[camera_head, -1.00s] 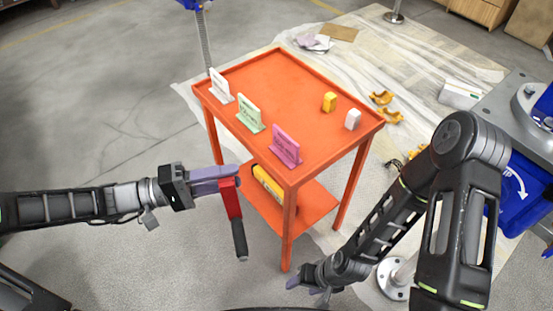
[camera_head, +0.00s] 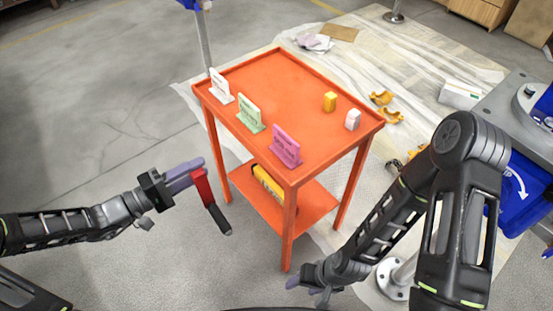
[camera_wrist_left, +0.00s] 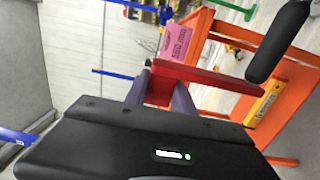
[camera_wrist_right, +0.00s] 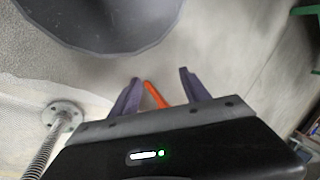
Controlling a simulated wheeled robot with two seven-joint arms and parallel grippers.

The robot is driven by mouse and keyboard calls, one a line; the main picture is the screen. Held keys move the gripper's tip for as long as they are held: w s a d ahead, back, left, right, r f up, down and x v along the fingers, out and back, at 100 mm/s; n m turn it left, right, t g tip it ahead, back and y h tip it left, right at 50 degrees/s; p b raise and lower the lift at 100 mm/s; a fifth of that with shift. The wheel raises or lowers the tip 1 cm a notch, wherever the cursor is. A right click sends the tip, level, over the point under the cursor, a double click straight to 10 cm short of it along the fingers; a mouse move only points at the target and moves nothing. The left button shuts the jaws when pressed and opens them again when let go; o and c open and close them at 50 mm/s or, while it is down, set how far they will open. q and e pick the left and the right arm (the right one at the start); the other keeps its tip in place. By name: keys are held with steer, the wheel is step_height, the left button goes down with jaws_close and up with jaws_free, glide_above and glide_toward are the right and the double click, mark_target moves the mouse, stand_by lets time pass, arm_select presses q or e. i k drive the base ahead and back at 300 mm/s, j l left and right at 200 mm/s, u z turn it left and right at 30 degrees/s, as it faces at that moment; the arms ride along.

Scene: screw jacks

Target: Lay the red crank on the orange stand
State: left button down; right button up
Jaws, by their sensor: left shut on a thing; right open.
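My left gripper (camera_head: 186,174) is shut on the red crank (camera_head: 203,188), left of the orange stand (camera_head: 275,85) and clear of it. The crank's red arm slants down to a black handle (camera_head: 219,220). In the left wrist view the red crank (camera_wrist_left: 205,80) sits between the fingers, its black handle (camera_wrist_left: 279,42) at upper right. The orange stand is a two-level cart with a rimmed top and a lower shelf (camera_head: 310,205). My right gripper (camera_head: 300,285) is open and empty, low in front of the stand; its fingers (camera_wrist_right: 160,92) are apart in the right wrist view.
On the stand's top are white (camera_head: 221,87), green (camera_head: 250,113) and pink (camera_head: 285,147) cards along the left edge, and yellow (camera_head: 330,101) and white (camera_head: 352,119) blocks at right. The middle is clear. A yellow object (camera_head: 268,184) lies on the lower shelf.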

mark_target(300, 100)
steer(key=i+j, duration=0.15)
steer(key=j, duration=0.2)
steer(key=i+j, duration=0.2)
steer(key=j, duration=0.2)
steer(key=i+j, duration=0.15)
steer(key=j, duration=0.2)
steer(key=i+j, duration=0.2)
steer(key=j, duration=0.2)
steer(key=i+j, duration=0.15)
steer(key=j, duration=0.2)
steer(key=i+j, duration=0.2)
steer(key=j, duration=0.2)
steer(key=i+j, duration=0.15)
steer(key=j, duration=0.2)
steer(key=z, duration=1.7)
